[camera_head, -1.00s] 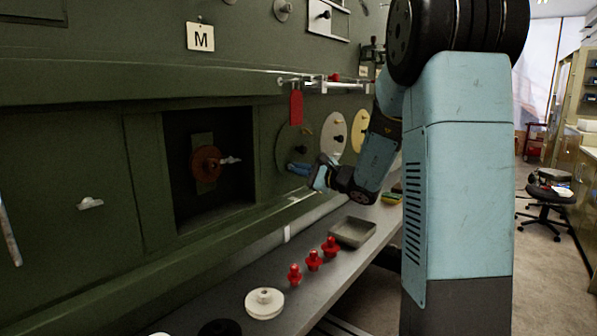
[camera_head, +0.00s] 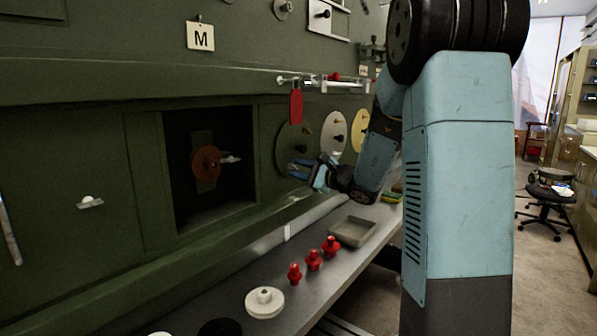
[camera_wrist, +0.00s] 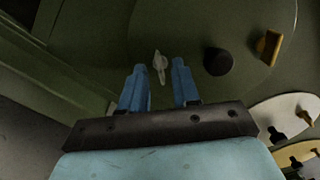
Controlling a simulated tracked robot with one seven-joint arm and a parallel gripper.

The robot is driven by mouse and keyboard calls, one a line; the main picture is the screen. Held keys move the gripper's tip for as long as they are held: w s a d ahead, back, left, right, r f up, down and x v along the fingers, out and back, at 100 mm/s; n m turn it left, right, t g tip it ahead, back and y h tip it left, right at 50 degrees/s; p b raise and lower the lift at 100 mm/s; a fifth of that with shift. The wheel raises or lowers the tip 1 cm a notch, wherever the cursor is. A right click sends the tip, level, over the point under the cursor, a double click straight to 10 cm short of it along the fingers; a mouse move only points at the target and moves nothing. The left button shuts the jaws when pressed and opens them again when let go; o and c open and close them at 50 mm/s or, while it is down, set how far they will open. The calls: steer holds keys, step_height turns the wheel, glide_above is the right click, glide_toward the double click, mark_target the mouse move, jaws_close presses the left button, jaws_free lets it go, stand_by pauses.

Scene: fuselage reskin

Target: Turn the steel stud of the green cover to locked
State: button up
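The green cover (camera_head: 284,148) is a round dark green disc on the green wall panel, and it fills the upper part of the wrist view (camera_wrist: 225,20). Its steel stud (camera_wrist: 160,66) is a small, pale, elongated tab, seen just beyond and between my fingertips. In the head view I cannot make out the stud. My gripper (camera_wrist: 158,68) is open, with blue fingers on either side of the stud's line and no visible contact. In the head view my gripper (camera_head: 296,169) is at the cover's lower right.
The cover bears a black knob (camera_wrist: 217,61) and an orange tab (camera_wrist: 268,46). White (camera_head: 334,132) and yellow (camera_head: 360,130) discs stand farther along the wall. A red tag (camera_head: 296,106) hangs above. The bench below holds a grey tray (camera_head: 353,232) and several loose parts.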

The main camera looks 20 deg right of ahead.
steer(key=shift+s+d, duration=0.1)
steer(key=v, duration=1.3)
steer(key=shift+s, duration=0.25)
steer(key=s+a+f+n+g, duration=0.2)
steer(key=s+a+n+g, duration=0.75)
steer(key=s+a, duration=0.45)
steer(key=s+d+n+h, duration=0.5)
steer(key=s+n+h, duration=0.3)
steer(key=s+h, duration=0.3)
steer(key=shift+s, duration=0.6)
